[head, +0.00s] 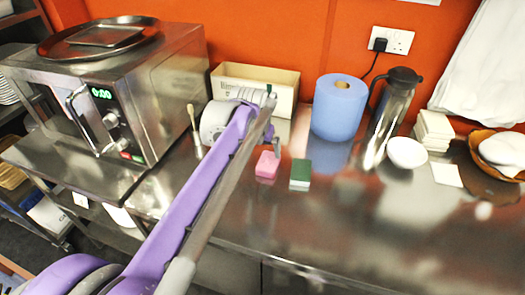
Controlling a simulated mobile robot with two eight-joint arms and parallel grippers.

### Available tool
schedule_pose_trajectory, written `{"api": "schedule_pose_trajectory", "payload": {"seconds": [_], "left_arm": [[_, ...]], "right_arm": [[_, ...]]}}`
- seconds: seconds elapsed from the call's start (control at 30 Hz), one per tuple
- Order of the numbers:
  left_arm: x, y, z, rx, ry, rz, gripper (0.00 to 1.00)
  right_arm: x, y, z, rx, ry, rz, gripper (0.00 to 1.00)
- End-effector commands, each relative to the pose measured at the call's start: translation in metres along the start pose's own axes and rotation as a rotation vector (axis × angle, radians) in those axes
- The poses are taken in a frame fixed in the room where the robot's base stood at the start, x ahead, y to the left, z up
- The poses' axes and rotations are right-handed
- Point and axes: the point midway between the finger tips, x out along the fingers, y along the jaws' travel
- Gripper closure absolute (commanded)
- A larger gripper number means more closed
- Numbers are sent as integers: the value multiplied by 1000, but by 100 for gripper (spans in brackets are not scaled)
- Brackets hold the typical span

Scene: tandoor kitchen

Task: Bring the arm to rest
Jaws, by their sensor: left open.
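My left arm, purple and grey, reaches in from the lower left over the steel counter (400,235). My left gripper (273,122) is at its far end, open, with nothing seen between its fingers. It is in front of the cardboard box and appears above or just behind a pink sponge (267,165) and a green-and-white sponge (300,174). I cannot tell how high it is above the counter. My right gripper is not in view.
A steel microwave (150,85) bearing a round tray (60,42) stands left. Behind the gripper is a cardboard box (285,77); to its right are a blue paper roll (339,108), a steel jug (392,115) and a white bowl (407,153). The front right counter is clear.

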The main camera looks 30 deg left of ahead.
Motion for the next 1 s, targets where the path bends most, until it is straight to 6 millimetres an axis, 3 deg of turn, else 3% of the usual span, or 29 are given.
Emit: {"api": "schedule_pose_trajectory", "payload": {"seconds": [0.4, 0.53, 0.67, 0.77, 0.9, 1.0], "left_arm": [[0, 1, 1, 1, 0, 0, 0], [-6, 12, 18, 19, 6, 8, 0], [-18, 37, 65, 61, 19, 27, 0], [-23, 55, 115, 103, 33, 46, 0], [-22, 72, 182, 155, 55, 70, 0], [-17, 78, 220, 185, 66, 84, 0]], "right_arm": [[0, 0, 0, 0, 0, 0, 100], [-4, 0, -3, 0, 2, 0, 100], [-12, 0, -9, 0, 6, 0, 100], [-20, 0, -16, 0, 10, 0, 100], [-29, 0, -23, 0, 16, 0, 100], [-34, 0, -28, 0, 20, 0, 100]]}}
